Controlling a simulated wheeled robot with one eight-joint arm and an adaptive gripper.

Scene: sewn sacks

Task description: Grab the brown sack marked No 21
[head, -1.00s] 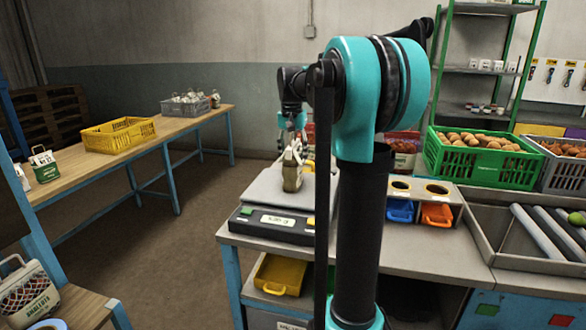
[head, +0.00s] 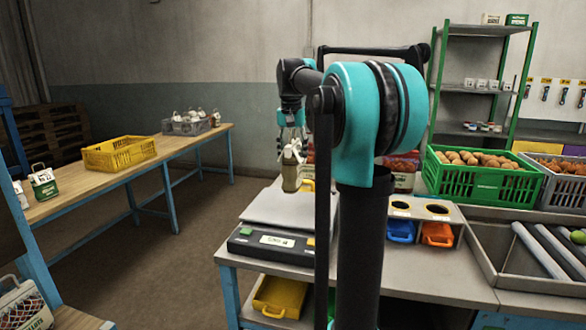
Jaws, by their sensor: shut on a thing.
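A small tan-brown sack (head: 291,176) hangs upright in my gripper (head: 292,143), with its pale top pinched between the fingers. The marking on the sack is too small to read. The sack is over the far part of the grey plate of the bench scale (head: 290,208) and looks a little above it. My own arm column hides part of the scale's right side.
A grey workbench (head: 455,265) carries the scale, blue (head: 401,231) and orange (head: 437,234) bins and a green crate (head: 480,180) of brown produce. A wooden table (head: 105,180) at left holds a yellow crate (head: 119,152), a grey crate (head: 189,126) and a green-and-white bag (head: 44,183). Open floor lies between.

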